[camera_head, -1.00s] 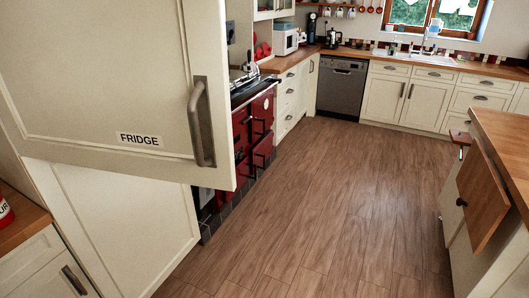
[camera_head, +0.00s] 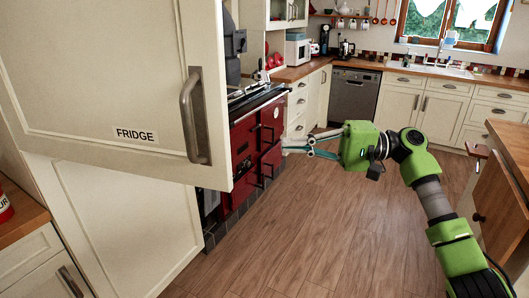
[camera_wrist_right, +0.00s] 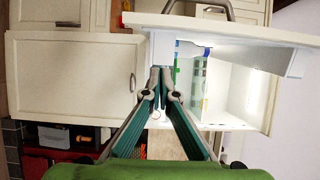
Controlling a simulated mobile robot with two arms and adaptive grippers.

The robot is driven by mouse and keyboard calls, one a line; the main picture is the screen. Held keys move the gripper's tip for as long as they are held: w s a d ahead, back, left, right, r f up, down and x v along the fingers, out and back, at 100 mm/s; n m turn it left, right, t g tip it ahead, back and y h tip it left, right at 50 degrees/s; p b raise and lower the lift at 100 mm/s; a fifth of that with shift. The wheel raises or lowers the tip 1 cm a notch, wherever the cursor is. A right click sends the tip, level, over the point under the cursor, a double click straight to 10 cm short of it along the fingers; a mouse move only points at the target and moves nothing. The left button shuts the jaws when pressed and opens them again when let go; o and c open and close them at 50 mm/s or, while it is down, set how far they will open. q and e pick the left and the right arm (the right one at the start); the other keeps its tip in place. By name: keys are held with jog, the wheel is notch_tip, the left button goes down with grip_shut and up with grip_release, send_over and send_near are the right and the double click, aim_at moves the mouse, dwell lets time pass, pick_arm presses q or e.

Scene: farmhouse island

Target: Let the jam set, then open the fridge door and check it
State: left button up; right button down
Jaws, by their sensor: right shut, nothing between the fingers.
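The cream fridge door (camera_head: 95,70), labelled "FRIDGE", fills the upper left of the head view. Its grey bar handle (camera_head: 195,115) is near its right edge. The door stands open. The right wrist view shows its edge (camera_wrist_right: 225,27) and the lit white fridge interior (camera_wrist_right: 232,95), with cartons (camera_wrist_right: 198,80) inside. My right gripper (camera_head: 285,146) is shut and empty, right of the door and apart from the handle. Its fingertips (camera_wrist_right: 160,72) meet in front of the opening in the wrist view. I cannot make out any jam. My left gripper is not in view.
A red range cooker (camera_head: 258,145) stands behind the door. A wooden counter (camera_head: 22,215) is at the lower left, with a cut-off red-and-white item (camera_head: 4,208). An island (camera_head: 510,150) bounds the right. The wood floor (camera_head: 320,235) between is clear.

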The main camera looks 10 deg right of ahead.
jog(key=s+a+p, duration=0.2)
jog(key=a+p, duration=0.3)
jog(key=a, duration=0.6)
jog(key=shift+f, duration=0.1)
jog(key=shift+s, duration=0.1)
